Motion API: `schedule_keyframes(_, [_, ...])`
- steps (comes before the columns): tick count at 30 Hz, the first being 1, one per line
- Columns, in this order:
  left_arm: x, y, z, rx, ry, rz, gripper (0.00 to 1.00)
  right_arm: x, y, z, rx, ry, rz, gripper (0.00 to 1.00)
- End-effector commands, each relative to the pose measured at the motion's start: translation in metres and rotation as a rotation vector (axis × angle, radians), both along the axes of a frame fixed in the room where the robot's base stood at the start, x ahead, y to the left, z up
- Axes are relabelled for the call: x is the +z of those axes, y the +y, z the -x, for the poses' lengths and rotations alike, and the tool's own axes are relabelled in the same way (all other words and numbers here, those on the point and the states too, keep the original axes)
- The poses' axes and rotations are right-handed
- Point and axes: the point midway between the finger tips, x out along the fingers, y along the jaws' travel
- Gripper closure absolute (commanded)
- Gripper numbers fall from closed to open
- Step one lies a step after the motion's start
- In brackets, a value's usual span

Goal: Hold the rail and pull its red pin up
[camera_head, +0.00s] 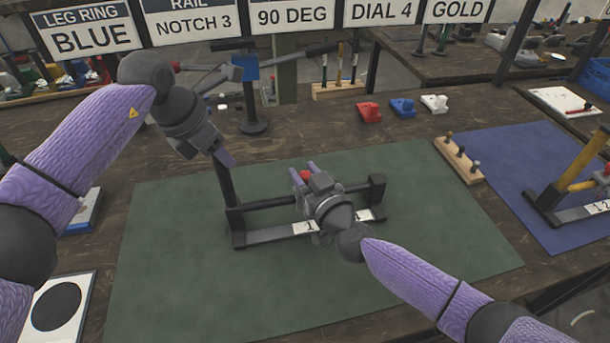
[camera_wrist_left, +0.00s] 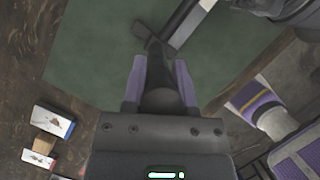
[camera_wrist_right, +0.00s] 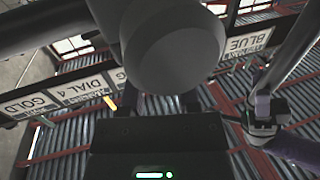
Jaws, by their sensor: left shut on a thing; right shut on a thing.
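The rail (camera_head: 275,203) is a dark bar between end blocks over a flat base on the green mat, with white number labels. A dark upright post (camera_head: 224,187) stands at its left end. My left gripper (camera_head: 224,158) is shut on this post near its top; the left wrist view shows the dark post (camera_wrist_left: 156,65) between the purple fingers. The red pin (camera_head: 306,175) shows only as a red knob at the middle of the rail. My right gripper (camera_head: 304,171) is shut on it, its purple fingers on either side. The gripper hides the pin's lower part.
The green mat (camera_head: 170,260) is clear around the rail. Red, blue and white small blocks (camera_head: 402,107) lie behind. A stand (camera_head: 252,115) with a blue head is at back left.

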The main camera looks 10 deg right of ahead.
Motion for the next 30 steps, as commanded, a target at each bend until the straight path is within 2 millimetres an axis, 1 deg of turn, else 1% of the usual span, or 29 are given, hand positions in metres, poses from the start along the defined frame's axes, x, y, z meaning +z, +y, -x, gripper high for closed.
schedule_keyframes(1, [0.0, 0.001, 0.0, 0.002, 0.0, -0.001, 1.0, 0.006, -0.001, 0.0, -0.001, -0.004, -0.002, 1.0])
schedule_keyframes(4, [0.0, 0.001, 0.0, 0.002, 0.0, -0.001, 1.0, 0.012, 0.0, 0.0, 0.0, -0.002, -0.001, 1.0])
schedule_keyframes(12, [-0.001, 0.001, 0.0, 0.002, 0.001, -0.004, 1.0, 0.014, 0.0, 0.0, 0.001, -0.003, -0.001, 1.0])
schedule_keyframes(13, [-0.001, 0.001, 0.0, 0.002, 0.001, -0.004, 1.0, 0.014, 0.0, 0.0, 0.001, -0.004, -0.001, 0.57])
schedule_keyframes(18, [-0.001, 0.001, 0.0, 0.001, 0.001, -0.003, 1.0, 0.013, 0.0, 0.0, 0.001, -0.003, -0.001, 0.22])
schedule_keyframes(26, [0.0, 0.001, 0.0, 0.002, 0.002, -0.001, 1.0, 0.013, 0.0, 0.001, 0.001, -0.001, 0.001, 0.22])
schedule_keyframes(28, [0.0, 0.001, 0.0, 0.002, 0.002, -0.001, 1.0, 0.012, -0.003, 0.007, 0.0, -0.001, 0.002, 0.22])
schedule_keyframes(30, [0.0, 0.0, 0.0, 0.002, 0.002, -0.001, 1.0, 0.012, -0.006, 0.021, 0.002, -0.001, 0.002, 0.22])
